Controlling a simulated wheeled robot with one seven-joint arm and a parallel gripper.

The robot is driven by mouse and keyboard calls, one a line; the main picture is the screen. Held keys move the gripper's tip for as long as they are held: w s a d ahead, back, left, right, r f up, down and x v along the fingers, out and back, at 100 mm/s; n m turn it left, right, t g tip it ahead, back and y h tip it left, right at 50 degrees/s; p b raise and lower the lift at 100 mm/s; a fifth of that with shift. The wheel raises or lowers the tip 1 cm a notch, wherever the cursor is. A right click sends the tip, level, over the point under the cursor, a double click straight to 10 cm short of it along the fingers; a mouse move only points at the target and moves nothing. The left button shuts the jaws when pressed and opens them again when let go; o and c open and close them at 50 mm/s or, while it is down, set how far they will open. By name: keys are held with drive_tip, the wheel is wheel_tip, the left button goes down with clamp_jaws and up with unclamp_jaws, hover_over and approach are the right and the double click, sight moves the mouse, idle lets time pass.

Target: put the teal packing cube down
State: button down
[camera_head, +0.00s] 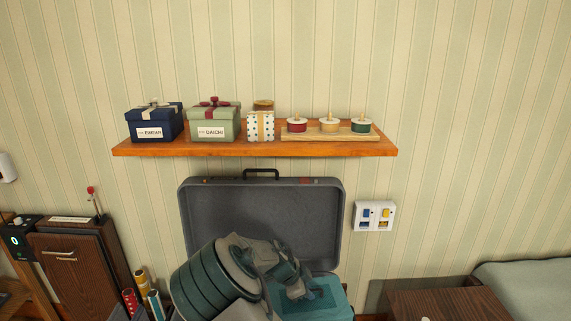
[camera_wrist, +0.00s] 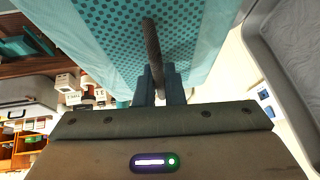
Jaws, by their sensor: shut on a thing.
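The teal packing cube (camera_head: 322,299) is a soft block in front of the open grey suitcase (camera_head: 262,215) in the head view, partly hidden by my arm. In the wrist view the cube (camera_wrist: 205,30) fills the top, with a dotted mesh panel and a dark strap handle (camera_wrist: 153,50). My gripper (camera_wrist: 160,85) is shut on this handle. In the head view my gripper (camera_head: 300,288) is over the cube's near left part. The suitcase's lid stands upright against the wall; its base is hidden. I cannot tell whether the cube touches anything below.
A wooden shelf (camera_head: 255,149) above the suitcase bears gift boxes and three small spindles. A dark wooden cabinet (camera_head: 75,270) and rolled tubes (camera_head: 142,283) stand at left. A brown wooden surface (camera_head: 450,304) and a grey-green cushion (camera_head: 525,285) are at right. A switch plate (camera_head: 374,216) is on the wall.

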sight(336, 308)
drive_tip(key=d+n+t, duration=0.1)
drive_tip(key=d+n, duration=0.1)
drive_tip(key=d, duration=0.1)
drive_tip(key=w+d+n+t+y+b, duration=0.1)
drive_tip(key=d, duration=0.3)
drive_tip(key=d+n, duration=0.2)
drive_tip(key=d, duration=0.1)
drive_tip(key=shift+w+d+r+n+t+y+b, duration=0.2)
drive_tip(key=shift+d+n+t+y+b, duration=0.1)
drive_tip(key=shift+d+t+y+b, duration=0.1)
drive_tip(key=n, duration=0.1)
drive_tip(key=d+n+y, duration=0.1)
drive_tip(key=shift+s+f+n+t+b, duration=0.1)
drive_tip(key=shift+s+n+t+b, duration=0.2)
drive_tip(key=shift+s+n+t, duration=0.1)
drive_tip(key=shift+s+n+y, duration=0.45)
drive_tip(key=shift+n+y, duration=0.35)
drive_tip(key=shift+n, duration=0.4)
drive_tip(key=s+a+n+y, duration=0.1)
drive_tip(key=s+n, duration=0.1)
drive_tip(key=s+n+y+b, duration=0.1)
drive_tip(key=n, duration=0.1)
drive_tip(key=s+a+n+y, duration=0.1)
drive_tip(key=s+n, duration=0.1)
drive_tip(key=shift+s+a+r+y+b, duration=0.25)
drive_tip(key=shift+s+a+y+b, duration=0.05)
drive_tip(key=shift+a+b, duration=0.05)
